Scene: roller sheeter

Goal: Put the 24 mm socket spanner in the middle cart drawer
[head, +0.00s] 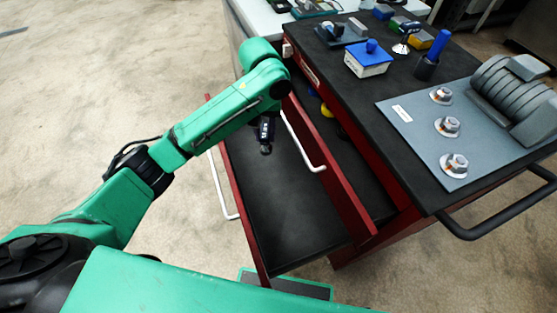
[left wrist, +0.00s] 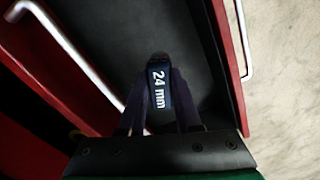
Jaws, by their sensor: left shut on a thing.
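The dark socket spanner (left wrist: 160,88), labelled "24 mm", is held between the two fingers of my left gripper (left wrist: 158,100). In the head view, my left gripper (head: 267,118) reaches down over the open lower cart drawer (head: 290,215), with the dark spanner (head: 265,146) showing below it. The drawer's black floor looks empty where visible. It also shows under the spanner in the left wrist view (left wrist: 205,60). I cannot tell whether the spanner touches the floor. My right gripper is not in view.
A higher drawer's red front (head: 335,170) with a white handle stands open close beside my gripper; something yellow lies inside. The cart top (head: 395,85) carries a blue-lidded box (head: 368,62), a grey plate with several nuts (head: 410,130), and other items.

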